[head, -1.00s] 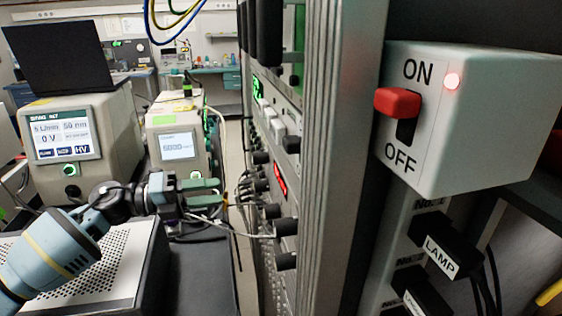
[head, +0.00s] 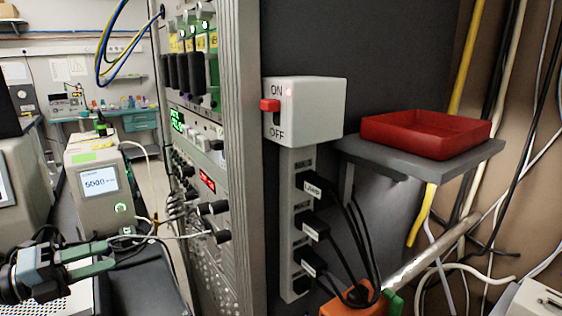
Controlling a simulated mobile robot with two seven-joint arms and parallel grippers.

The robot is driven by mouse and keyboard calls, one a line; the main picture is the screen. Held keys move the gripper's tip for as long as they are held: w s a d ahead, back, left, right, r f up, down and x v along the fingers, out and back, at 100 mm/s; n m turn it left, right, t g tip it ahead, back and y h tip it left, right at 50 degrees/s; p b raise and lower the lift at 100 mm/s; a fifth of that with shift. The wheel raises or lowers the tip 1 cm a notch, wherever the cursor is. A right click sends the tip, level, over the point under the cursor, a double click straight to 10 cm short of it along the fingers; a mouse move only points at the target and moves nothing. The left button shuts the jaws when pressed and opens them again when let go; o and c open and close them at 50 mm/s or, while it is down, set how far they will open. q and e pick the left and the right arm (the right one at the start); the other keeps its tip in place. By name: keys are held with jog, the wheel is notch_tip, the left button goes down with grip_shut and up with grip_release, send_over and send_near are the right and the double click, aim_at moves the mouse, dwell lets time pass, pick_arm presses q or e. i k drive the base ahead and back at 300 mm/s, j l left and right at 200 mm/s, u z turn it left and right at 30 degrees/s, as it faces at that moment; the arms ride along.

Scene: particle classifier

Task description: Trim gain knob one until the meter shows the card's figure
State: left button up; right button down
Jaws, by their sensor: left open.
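The rack (head: 243,200) is seen at a steep angle. Its panel carries several black knobs, including an upper one (head: 212,207) and a lower one (head: 222,236); I cannot tell which is gain knob one. A red-digit meter (head: 207,181) sits above these knobs, and a green-digit display (head: 176,121) sits higher. Their figures are too oblique to read. No card with a figure can be made out. My left gripper (head: 114,255) is at the lower left with its green fingers apart and empty, pointing right, apart from the knobs. My right gripper is not in view.
A white ON/OFF switch box (head: 318,110) with a red lever is on the rack's side, above a plug strip (head: 290,225). A red tray (head: 425,135) rests on a grey shelf (head: 465,158). A cream instrument (head: 95,195) stands at left. Cables hang before the panel.

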aim_at(191, 195)
jog(key=k, duration=0.85)
